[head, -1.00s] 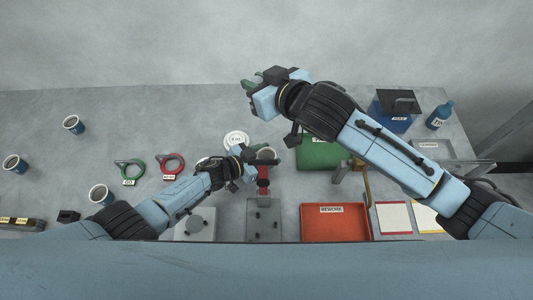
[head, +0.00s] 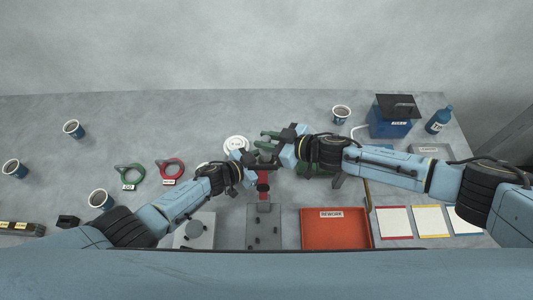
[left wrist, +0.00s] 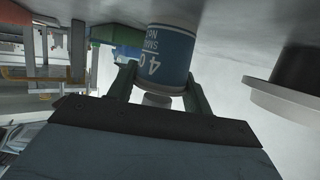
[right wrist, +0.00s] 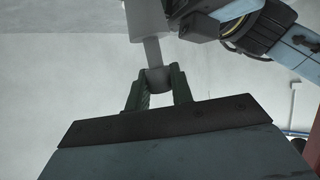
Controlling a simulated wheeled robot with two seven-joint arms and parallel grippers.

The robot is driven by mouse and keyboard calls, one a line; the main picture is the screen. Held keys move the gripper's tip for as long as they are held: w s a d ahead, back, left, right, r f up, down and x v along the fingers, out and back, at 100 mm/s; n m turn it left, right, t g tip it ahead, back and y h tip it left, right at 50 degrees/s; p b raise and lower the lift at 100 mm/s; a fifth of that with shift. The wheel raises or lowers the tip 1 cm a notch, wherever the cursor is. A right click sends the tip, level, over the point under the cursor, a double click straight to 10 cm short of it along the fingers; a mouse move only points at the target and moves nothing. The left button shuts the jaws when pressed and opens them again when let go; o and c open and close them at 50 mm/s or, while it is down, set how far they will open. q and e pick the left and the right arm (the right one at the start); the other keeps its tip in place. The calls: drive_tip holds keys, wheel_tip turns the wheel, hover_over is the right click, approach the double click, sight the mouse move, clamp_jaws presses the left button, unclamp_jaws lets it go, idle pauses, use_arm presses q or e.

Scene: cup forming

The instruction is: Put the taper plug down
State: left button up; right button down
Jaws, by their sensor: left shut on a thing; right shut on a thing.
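My right gripper (right wrist: 157,90) is shut on the knob. In the head view my right gripper (head: 262,140) is just above my left gripper (head: 258,158); the plug is hidden there. My left gripper is shut on a blue-labelled cup (left wrist: 168,58), seen close up in the left wrist view. A small grey round part shows between those fingers; I cannot tell what it belongs to.
A fixture with a red lever (head: 263,184) stands below the grippers.

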sight(267, 153)
drive_tip(key=shift+f, duration=3.15)
drive_tip(key=shift+a+f, duration=0.1)
drive_tip(key=shift+f, duration=0.05)
drive_tip(key=c, duration=1.5)
unclamp_jaws()
use_arm(q)
drive_tip(key=o, duration=1.1)
drive_tip(key=shift+o, duration=0.2)
use_arm(e)
drive_tip(key=v, duration=1.2)
